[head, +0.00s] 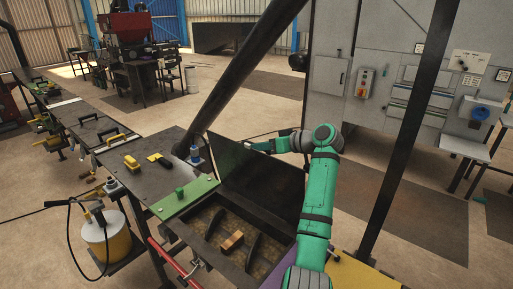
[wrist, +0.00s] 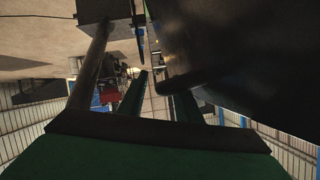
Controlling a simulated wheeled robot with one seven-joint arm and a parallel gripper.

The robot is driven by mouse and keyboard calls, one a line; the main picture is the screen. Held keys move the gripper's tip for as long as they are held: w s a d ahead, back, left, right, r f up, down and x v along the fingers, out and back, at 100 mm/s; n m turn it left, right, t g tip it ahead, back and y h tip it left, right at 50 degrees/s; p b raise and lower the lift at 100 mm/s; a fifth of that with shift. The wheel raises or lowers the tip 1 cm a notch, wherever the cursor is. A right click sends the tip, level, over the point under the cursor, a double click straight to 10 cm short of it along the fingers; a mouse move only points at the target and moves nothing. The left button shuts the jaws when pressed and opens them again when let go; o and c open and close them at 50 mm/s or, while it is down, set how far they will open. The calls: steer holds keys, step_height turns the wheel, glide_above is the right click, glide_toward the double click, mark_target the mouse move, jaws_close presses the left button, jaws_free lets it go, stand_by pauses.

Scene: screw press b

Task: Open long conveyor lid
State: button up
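The long conveyor's dark lid (head: 262,176) stands raised and tilted back along the far side of an open compartment (head: 203,248) in the head view. My gripper (head: 256,146) is at the lid's top edge, partly hidden behind it, with my green arm reaching around its right side. In the wrist view, a large dark panel (wrist: 235,45), apparently the lid, fills the upper right close to my gripper (wrist: 155,80). The two green fingers are apart with a gap between their tips. I cannot tell whether a finger touches the lid.
A wooden block (head: 232,241) lies inside the compartment. A thick dark slanted pipe (head: 240,75) rises behind the lid. A yellow bucket (head: 108,240) is at the left. Grey cabinets (head: 385,75) stand at the back right. The floor behind the lid is mostly clear.

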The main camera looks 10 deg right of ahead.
steer(key=shift+a, duration=0.1)
steer(key=v, duration=1.1)
